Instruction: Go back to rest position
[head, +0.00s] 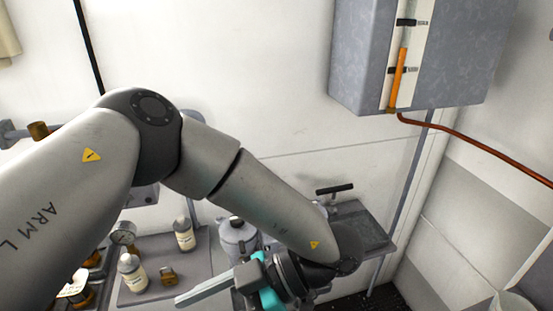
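My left arm comes in from the left, bends at a dark elbow and runs down to the right. Its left gripper (190,297) is low in the view, pointing left, with teal parts at its base. One long grey finger shows in front of the tray; the second finger cannot be made out, so its opening cannot be told. I see nothing held in it. My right gripper is not in view.
A grey tray (206,252) bears two labelled bottles (184,234) (132,273) and a brass padlock-like piece (168,276). A gauge (123,233), a grey canister (237,238) and a side table (362,232) stand nearby. A grey wall box (450,55) hangs upper right.

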